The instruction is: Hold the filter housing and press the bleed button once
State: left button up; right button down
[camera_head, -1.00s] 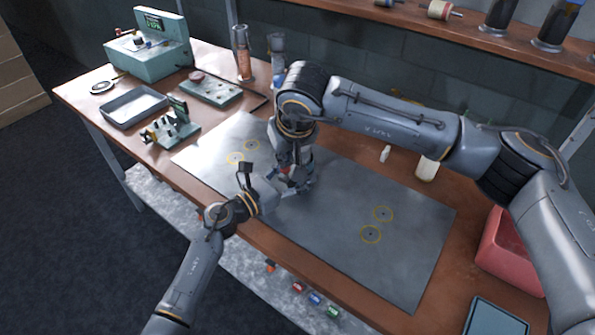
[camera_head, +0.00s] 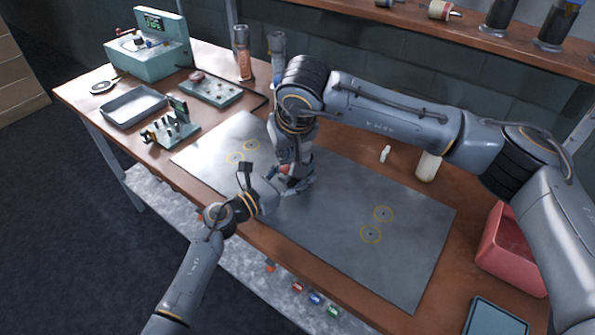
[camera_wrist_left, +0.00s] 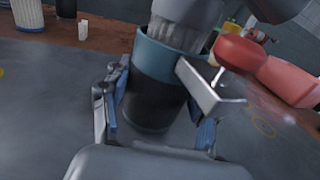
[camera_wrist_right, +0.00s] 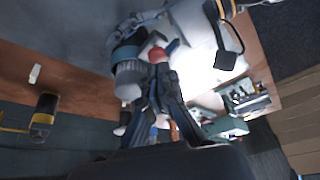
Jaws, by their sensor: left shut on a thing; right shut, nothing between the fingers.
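The filter housing (camera_wrist_left: 155,95) is a dark cylinder with a teal upper band and a grey ribbed cap. It stands upright between the fingers of my left gripper (camera_wrist_left: 160,122), which is shut on it. A red rounded knob (camera_wrist_left: 240,52), seemingly the bleed button, sticks out beside the cap; it also shows in the right wrist view (camera_wrist_right: 159,55). My right gripper (camera_wrist_right: 163,72) is shut and empty, its fingertips close to the red knob. I cannot tell whether they touch it. In the head view, my grippers largely hide the housing.
A grey mat (camera_head: 335,230) with yellow ring marks covers the middle of the bench, clear toward the right. A red bin (camera_head: 505,255) stands at the right. A grey tray (camera_head: 133,107), a teal test unit (camera_head: 150,60) and small fixtures stand at the left.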

dwell(0.4)
jog(key=shift+r, duration=3)
notch_tip(320, 180, up, 11)
send_over(286, 168)
jog(key=s+d, duration=0.2)
jog(key=s, duration=0.2)
jog(key=shift+s, duration=0.1)
pick_arm(q)
jog(key=o, duration=1.3)
jog(key=shift+o, duration=0.2)
